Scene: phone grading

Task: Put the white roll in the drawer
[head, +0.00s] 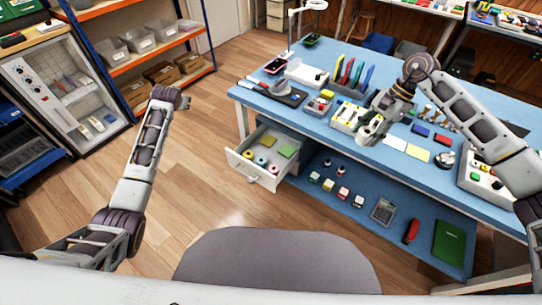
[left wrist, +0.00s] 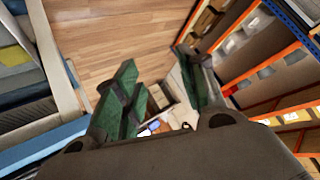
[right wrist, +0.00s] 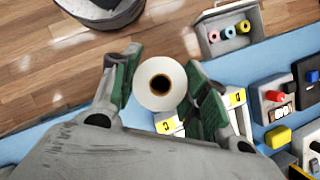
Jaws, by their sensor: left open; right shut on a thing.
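The white roll (right wrist: 151,100) is between the green-padded fingers of my right gripper (right wrist: 163,92), its round end and dark core hole facing the right wrist camera. In the head view my right gripper (head: 370,130) is over the blue table, near its front edge. The drawer (head: 246,169) under the table's left part is pulled open; coloured rolls and green and yellow flat pieces lie in it. It also shows in the right wrist view (right wrist: 222,19), ahead and right of the roll. My left gripper (head: 170,97) is open and empty, over the floor; its spread fingers show in the left wrist view (left wrist: 157,103).
The blue table (head: 317,129) holds tools, trays and cards. A lower shelf (head: 322,203) right of the drawer carries small jars, boxes, a calculator and a green book. The floor left of the drawer is clear.

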